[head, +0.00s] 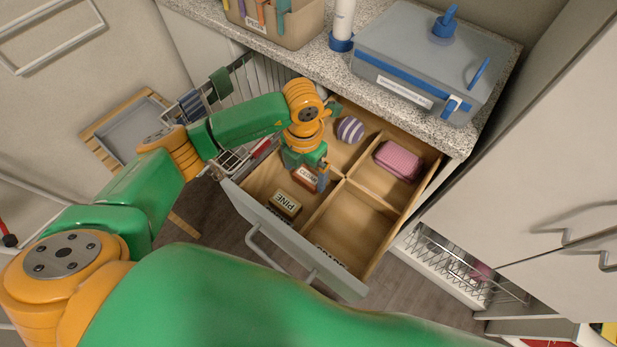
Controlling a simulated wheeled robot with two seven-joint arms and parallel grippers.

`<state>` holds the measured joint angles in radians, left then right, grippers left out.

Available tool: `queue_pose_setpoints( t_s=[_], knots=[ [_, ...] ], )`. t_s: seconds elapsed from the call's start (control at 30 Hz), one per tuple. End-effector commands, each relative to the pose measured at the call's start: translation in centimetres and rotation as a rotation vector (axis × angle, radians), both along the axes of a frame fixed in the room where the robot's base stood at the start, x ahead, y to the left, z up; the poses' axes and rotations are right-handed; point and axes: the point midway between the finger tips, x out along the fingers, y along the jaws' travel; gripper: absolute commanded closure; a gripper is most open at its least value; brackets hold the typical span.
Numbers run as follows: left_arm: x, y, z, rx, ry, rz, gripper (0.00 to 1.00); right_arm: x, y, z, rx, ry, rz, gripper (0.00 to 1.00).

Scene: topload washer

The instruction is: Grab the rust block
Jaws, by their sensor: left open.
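A rust-coloured block (304,177) with a pale label lies in the open drawer (291,235), in its left part. My left gripper (318,180) points down into the drawer, right at the rust block, and partly covers it. It is open; I cannot tell whether its fingers are around the block or only beside it. A tan block (287,203) marked PINE lies in front of the rust block. My right gripper is out of view.
Wooden dividers split the drawer; a striped ball (350,130) and a pink item (398,161) lie in rear compartments. The front right compartment looks mostly clear. The counter above holds a lidded grey box (425,55) and a tan bin (285,22).

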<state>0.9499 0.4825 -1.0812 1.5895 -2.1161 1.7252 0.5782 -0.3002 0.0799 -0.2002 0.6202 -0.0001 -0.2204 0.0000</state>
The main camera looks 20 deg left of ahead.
Motion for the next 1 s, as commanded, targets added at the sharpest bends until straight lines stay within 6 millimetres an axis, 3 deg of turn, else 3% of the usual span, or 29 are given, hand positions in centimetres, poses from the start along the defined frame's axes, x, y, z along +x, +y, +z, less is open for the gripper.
queue_pose_setpoints(
  t_s=[0.17, 0.4, 0.6, 0.67, 1.0],
  knots=[
    [0.0, -0.1, -2.9, 0.0, 0.002, 0.001, 0.0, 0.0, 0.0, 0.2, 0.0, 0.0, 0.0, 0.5],
    [0.1, -0.1, -3.3, 0.0, -0.001, 0.0, 0.0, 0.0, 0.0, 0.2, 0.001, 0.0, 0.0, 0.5],
    [0.1, -0.1, -3.3, 0.0, 0.0, 0.0, 0.54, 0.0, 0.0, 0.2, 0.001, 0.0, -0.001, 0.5],
    [0.1, -0.1, -3.3, 0.0, 0.0, 0.0, 0.68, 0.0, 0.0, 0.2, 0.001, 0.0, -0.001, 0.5],
    [0.2, 0.0, -2.2, 0.0, -0.003, 0.001, 0.68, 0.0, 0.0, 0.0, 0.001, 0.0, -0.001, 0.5]
  ],
)
